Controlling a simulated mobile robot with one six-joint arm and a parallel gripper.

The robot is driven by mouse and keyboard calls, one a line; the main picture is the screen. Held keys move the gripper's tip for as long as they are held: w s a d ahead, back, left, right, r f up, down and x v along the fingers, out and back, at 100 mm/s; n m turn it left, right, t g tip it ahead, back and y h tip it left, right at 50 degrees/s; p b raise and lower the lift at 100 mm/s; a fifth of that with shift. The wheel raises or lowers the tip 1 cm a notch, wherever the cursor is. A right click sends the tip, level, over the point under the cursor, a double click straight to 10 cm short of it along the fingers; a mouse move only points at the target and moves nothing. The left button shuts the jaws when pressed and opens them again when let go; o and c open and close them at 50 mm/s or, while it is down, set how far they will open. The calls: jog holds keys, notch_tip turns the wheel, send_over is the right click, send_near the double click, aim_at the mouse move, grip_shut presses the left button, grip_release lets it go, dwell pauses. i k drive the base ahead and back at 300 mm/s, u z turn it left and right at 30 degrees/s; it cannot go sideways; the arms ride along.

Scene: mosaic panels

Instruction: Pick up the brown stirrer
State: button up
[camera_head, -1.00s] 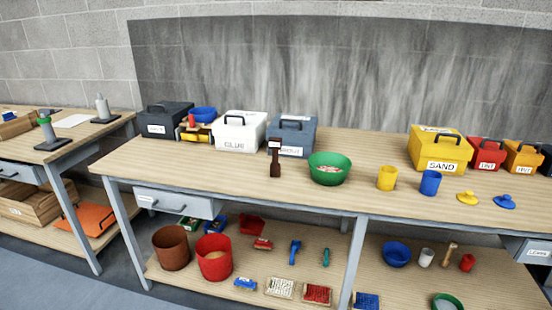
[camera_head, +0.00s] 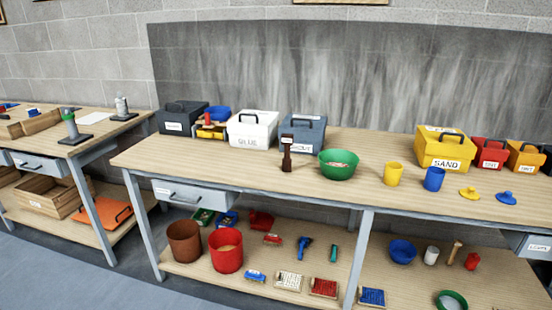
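A dark brown upright tool (camera_head: 287,160), which looks like the brown stirrer, stands on the workbench (camera_head: 235,170) near the middle of the view. It has a wider foot, a narrow neck and a small pale label near its top. It stands in front of the grey-blue box (camera_head: 302,130) and left of the green bowl (camera_head: 338,165), apart from the bowl. My gripper is not in view.
A white glue box (camera_head: 252,129), a black box (camera_head: 183,118) and a yellow sand box (camera_head: 443,149) stand along the back. A yellow cup (camera_head: 393,174) and a blue cup (camera_head: 434,179) stand to the right. The bench's front left is clear.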

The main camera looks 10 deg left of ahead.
aim_at(288, 140)
jog(key=u, duration=0.4)
jog(key=k, duration=1.15)
jog(key=u, duration=0.7)
jog(key=i, duration=0.45)
jog(key=u, duration=0.5)
jog(key=i, duration=2.35)
jog(key=z, duration=0.5)
